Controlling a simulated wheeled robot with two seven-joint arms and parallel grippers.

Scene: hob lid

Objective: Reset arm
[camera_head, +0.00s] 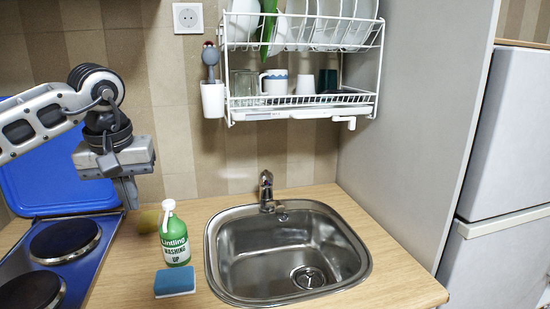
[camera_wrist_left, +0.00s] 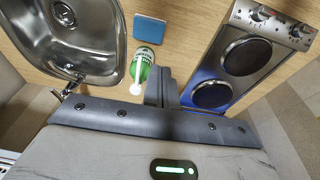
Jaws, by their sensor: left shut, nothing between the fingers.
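My left gripper (camera_head: 131,193) hangs at the end of the arm coming in from the left, with its fingers pointing down over the counter between the hob and the bottle. Its fingers are together and empty; in the left wrist view the dark fingers (camera_wrist_left: 161,88) show beside the bottle. The hob (camera_head: 62,262) has two dark plates on a blue surface and also shows in the left wrist view (camera_wrist_left: 228,72). Its blue lid (camera_head: 45,180) stands raised against the wall behind, partly hidden by my arm. My right gripper is not in view.
A green washing-up bottle (camera_head: 174,240) stands close right of my left gripper, with a blue sponge (camera_head: 175,281) in front. A steel sink (camera_head: 225,250) is to the right. A white dish rack (camera_head: 300,101) hangs above.

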